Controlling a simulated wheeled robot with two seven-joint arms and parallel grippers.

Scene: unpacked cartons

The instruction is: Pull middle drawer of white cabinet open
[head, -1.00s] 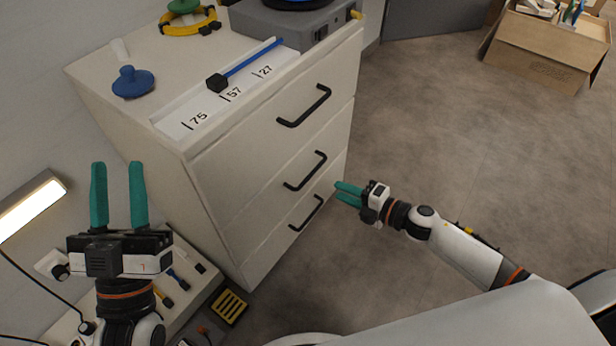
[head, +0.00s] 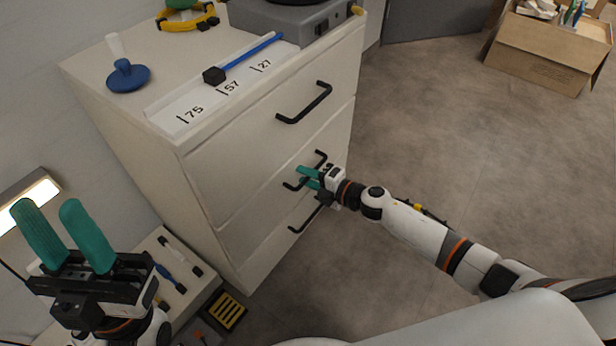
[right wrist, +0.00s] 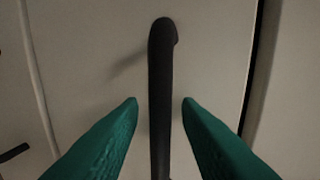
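The white cabinet (head: 130,130) has three drawers with black bar handles, and all look shut. My right gripper (head: 302,177) is at the front of the middle drawer (head: 262,186), at its black handle (head: 319,157). In the right wrist view the handle (right wrist: 162,90) stands upright between the two green fingers (right wrist: 160,105). A gap shows on each side, so the fingers are open and not touching it. My left gripper (head: 50,218) is open and empty, left of the cabinet.
On the cabinet top are a blue knob-like object (head: 128,76), a blue rod with a black block (head: 214,75) and a grey box (head: 290,22). A low shelf (head: 165,262) with small tools lies left. The floor at right is clear, with a cardboard box (head: 545,52) far off.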

